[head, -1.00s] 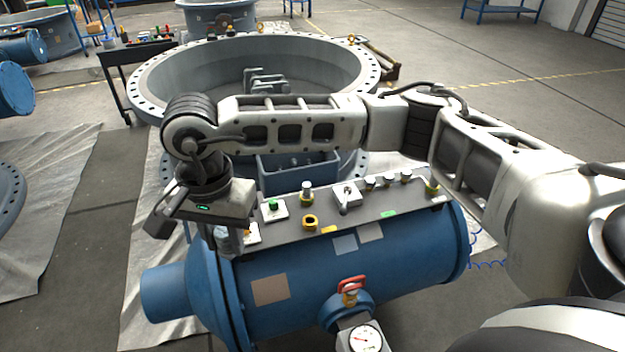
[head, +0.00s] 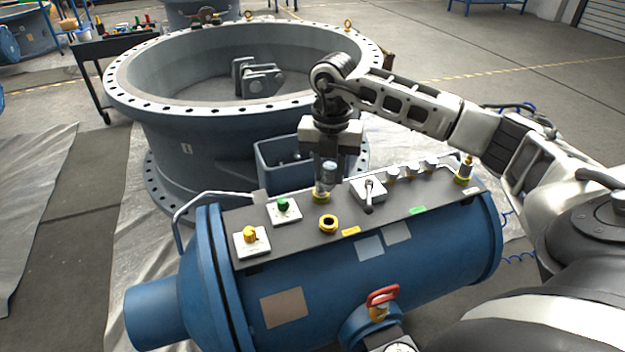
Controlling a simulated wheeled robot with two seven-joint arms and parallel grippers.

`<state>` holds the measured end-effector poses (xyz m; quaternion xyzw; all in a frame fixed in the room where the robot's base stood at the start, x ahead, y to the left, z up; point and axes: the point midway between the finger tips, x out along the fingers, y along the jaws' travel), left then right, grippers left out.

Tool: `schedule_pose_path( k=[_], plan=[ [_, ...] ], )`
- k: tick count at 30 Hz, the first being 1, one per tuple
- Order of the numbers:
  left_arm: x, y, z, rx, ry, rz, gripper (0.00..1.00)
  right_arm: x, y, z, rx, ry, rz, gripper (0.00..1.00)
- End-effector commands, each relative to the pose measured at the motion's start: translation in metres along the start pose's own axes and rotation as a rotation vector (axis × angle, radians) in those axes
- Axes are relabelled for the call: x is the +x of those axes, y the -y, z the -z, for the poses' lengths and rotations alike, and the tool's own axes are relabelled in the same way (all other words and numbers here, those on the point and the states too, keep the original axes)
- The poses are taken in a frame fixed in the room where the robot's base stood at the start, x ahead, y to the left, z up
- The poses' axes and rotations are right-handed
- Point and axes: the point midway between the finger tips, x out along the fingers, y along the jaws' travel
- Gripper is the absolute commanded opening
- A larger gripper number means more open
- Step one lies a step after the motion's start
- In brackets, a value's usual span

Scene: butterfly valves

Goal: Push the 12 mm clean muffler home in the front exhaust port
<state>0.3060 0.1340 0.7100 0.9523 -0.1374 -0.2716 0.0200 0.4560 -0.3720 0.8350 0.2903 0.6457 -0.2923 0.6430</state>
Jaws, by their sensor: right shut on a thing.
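My right gripper (head: 326,178) points down over the dark panel on top of the blue cylinder. It is shut on the silver-topped muffler, which is mostly hidden by the fingers. The muffler's brass-coloured port (head: 321,196) shows just below the fingertips. Whether the muffler sits fully down in it cannot be told. An open brass ring port (head: 328,224) lies just in front, with nothing in it. My left gripper is not in view.
A lever valve block (head: 368,190) stands close right of the gripper, with several silver-topped pieces (head: 411,169) beyond. Green (head: 283,205) and yellow (head: 250,234) knobs are at left. A blue-grey bin (head: 280,165) stands behind the panel.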

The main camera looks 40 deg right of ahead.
Motion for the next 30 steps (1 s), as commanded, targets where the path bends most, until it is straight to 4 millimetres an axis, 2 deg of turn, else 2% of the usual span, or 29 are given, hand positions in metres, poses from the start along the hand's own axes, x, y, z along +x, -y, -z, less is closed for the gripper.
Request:
schedule_pose_path(
  k=[1,3,14,20,25,30],
  plan=[
    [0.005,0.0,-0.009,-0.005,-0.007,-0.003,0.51,0.015,0.005,-0.003,0.051,0.0,0.001,0.08],
    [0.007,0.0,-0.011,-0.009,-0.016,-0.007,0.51,0.022,0.006,-0.005,0.087,-0.001,0.0,0.08],
    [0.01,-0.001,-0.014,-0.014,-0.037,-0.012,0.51,0.04,0.008,-0.007,0.12,-0.001,0.0,0.08],
    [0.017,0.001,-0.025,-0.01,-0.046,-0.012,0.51,0.06,0.008,-0.006,0.118,-0.001,0.0,0.08],
    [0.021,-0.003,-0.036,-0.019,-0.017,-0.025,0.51,0.068,0.008,-0.006,0.117,-0.001,0.0,0.08],
    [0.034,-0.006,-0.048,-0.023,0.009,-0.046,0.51,0.079,0.008,-0.006,0.117,-0.001,0.0,0.08]
  ],
)
